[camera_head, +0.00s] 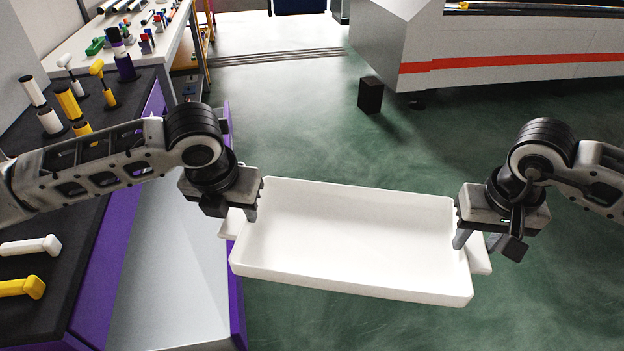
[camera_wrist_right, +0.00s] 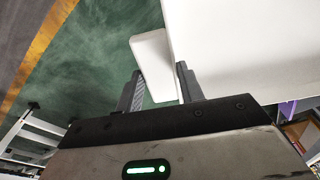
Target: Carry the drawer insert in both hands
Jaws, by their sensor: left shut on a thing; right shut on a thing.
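The drawer insert (camera_head: 350,236) is a white, shallow, empty open tray with a tab at each short end. It hangs above the green floor in the head view, roughly level, its right end a little lower in the picture. My left gripper (camera_head: 247,208) is shut on its left end. My right gripper (camera_head: 468,238) is shut on its right end. In the right wrist view the white tab of the drawer insert (camera_wrist_right: 154,66) sits between the two fingers of my right gripper (camera_wrist_right: 160,92). The fingers partly hide both tabs.
A dark-topped bench (camera_head: 75,240) with purple edges and several white and yellow handled pieces stands close on the left. A white table (camera_head: 125,38) with small parts is behind it. A small black box (camera_head: 371,95) stands on the floor near a large grey machine (camera_head: 500,50). Open floor lies between.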

